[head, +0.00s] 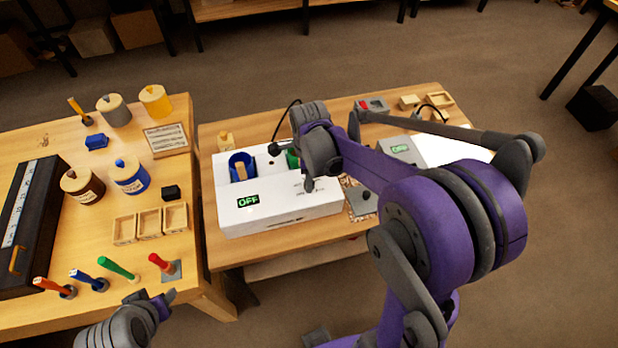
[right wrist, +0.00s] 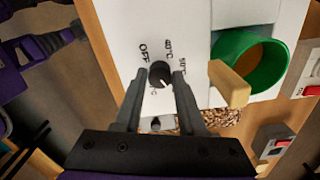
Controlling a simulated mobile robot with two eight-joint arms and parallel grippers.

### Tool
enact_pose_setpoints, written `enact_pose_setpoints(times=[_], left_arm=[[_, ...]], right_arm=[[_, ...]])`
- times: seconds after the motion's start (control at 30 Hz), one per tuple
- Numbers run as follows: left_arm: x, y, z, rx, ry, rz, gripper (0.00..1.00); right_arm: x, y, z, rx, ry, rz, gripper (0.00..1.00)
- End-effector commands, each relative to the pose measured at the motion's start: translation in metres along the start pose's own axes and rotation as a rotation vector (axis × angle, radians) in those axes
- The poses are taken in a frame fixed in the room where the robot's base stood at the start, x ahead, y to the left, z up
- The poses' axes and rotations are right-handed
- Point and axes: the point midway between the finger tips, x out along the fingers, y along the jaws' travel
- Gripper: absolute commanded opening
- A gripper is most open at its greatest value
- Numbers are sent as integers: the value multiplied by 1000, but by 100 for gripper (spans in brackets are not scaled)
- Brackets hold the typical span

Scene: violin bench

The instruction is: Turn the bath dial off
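The bath is a white box (head: 280,222) on the right-hand table, with a display (head: 248,201) reading OFF. Its black round dial (right wrist: 160,75) shows in the right wrist view, with printed labels around it, OFF at upper left. A white mark on the dial points to the lower right. My right gripper (right wrist: 160,73) is open, one finger on each side of the dial; I cannot tell whether they touch it. In the head view the right gripper (head: 308,186) hides the dial. My left gripper (head: 153,299) is low at the left, its opening unclear.
A blue ring (head: 240,162) and a green ring (right wrist: 240,80) sit in the bath's top. A grey device (head: 392,143) with a lit display stands to the right. The left table holds jars, wooden trays (head: 124,229), coloured-handled tools and a black case (head: 30,215).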

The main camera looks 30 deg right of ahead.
Motion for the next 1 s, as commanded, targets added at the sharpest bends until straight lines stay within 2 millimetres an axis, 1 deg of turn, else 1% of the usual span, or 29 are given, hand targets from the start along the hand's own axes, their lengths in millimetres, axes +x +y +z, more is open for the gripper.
enact_pose_setpoints(times=[0.03, 0.1, 0.2, 0.47, 0.67, 0.87, 1.0], left_arm=[[0, 0, 0, 0, 0, 0, 50], [0, 0, 0, 0, 0, 0, 50], [0, 0, 0, 0, 0, 0, 50], [0, 0, 0, 0, 0, 0, 50], [3, 0, 4, 0, -3, 0, 50], [8, 0, 9, 0, -9, 0, 50], [12, 0, 14, 0, -13, 0, 50]], right_arm=[[0, 0, 0, 0, 0, 0, 28], [0, 0, 0, 0, 0, 0, 16], [0, 0, 0, 0, 0, 0, 0], [0, 0, 0, -7, 0, 0, 0], [1, 0, 0, -62, 0, 0, 0], [1, 0, 0, -192, 1, 0, 0], [1, 0, 0, -317, 1, 0, 0]])
